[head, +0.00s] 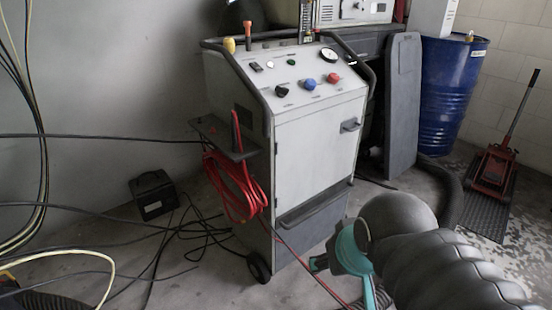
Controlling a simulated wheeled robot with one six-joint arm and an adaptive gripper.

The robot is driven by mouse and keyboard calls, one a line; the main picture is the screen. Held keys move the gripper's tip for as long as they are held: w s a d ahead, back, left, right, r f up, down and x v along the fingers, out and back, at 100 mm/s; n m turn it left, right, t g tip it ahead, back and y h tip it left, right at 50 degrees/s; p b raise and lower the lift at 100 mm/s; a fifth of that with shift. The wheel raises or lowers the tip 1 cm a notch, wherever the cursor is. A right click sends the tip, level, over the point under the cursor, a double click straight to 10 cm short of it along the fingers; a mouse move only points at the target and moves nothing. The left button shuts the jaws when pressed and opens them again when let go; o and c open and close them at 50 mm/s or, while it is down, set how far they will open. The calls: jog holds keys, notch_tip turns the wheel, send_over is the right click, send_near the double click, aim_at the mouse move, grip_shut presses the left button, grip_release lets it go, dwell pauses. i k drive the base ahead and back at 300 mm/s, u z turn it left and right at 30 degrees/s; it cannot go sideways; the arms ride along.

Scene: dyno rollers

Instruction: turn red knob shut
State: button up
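The red knob (333,77) sits on the sloped top panel of a white wheeled machine (318,145), at the right end of a row of three knobs. A blue knob (309,84) is just left of it, and a black knob (282,90) is at the left end. The red knob is small in the head view, so its pointer and turned position cannot be made out. Nothing covers it.
A round gauge (329,54) sits behind the knobs; dark rails flank the panel. A red cable (232,185) hangs on the machine's left. Cables cross the left floor. A blue drum (449,95) stands behind right.

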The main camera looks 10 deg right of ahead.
aim_at(333, 78)
jog(key=k, duration=0.65)
jog(key=u, duration=0.5)
jog(key=i, duration=1.15)
jog(key=z, duration=0.4)
